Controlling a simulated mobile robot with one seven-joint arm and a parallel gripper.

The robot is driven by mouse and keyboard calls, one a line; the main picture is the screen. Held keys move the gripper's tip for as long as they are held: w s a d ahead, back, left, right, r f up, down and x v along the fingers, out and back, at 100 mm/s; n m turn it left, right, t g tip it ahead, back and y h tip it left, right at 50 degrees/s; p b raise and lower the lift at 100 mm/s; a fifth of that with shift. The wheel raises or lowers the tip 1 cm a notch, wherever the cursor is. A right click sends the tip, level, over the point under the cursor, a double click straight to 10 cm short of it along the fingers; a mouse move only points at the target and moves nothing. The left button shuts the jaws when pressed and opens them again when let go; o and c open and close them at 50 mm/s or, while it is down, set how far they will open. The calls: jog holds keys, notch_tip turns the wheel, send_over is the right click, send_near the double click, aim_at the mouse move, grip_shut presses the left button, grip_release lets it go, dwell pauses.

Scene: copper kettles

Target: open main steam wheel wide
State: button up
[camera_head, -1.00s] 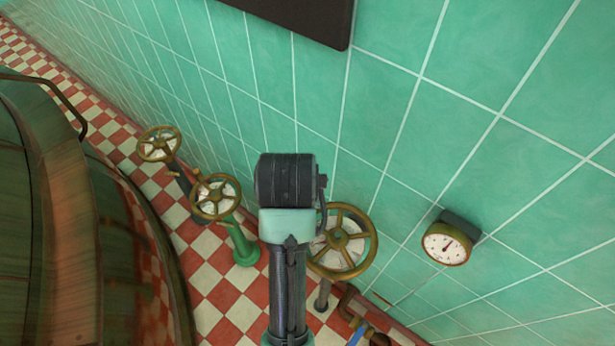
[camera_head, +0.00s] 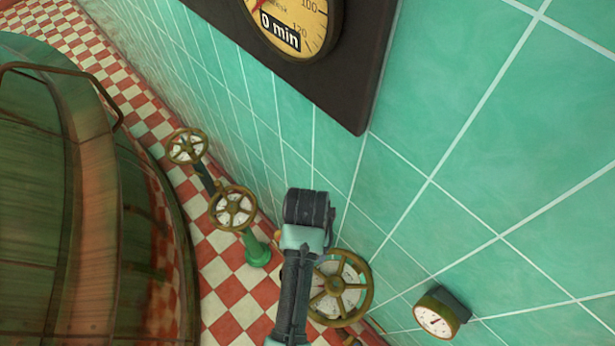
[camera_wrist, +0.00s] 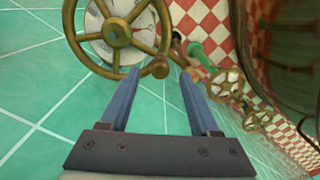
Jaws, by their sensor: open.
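The largest brass spoked handwheel (camera_head: 367,289) is at the lower middle of the head view, partly hidden by my arm. The knob appears between the fingertips; contact cannot be told. The head view hides my fingers behind the arm.
Two smaller brass handwheels (camera_head: 233,208) (camera_head: 187,146) stand to the left, the nearer on a green post. A copper kettle (camera_head: 95,200) fills the left. A small gauge (camera_head: 436,314) is on the tiled wall, and a dark panel (camera_head: 358,90) reads "0 min".

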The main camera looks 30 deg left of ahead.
jog(key=shift+f, duration=2.5)
grip_shut()
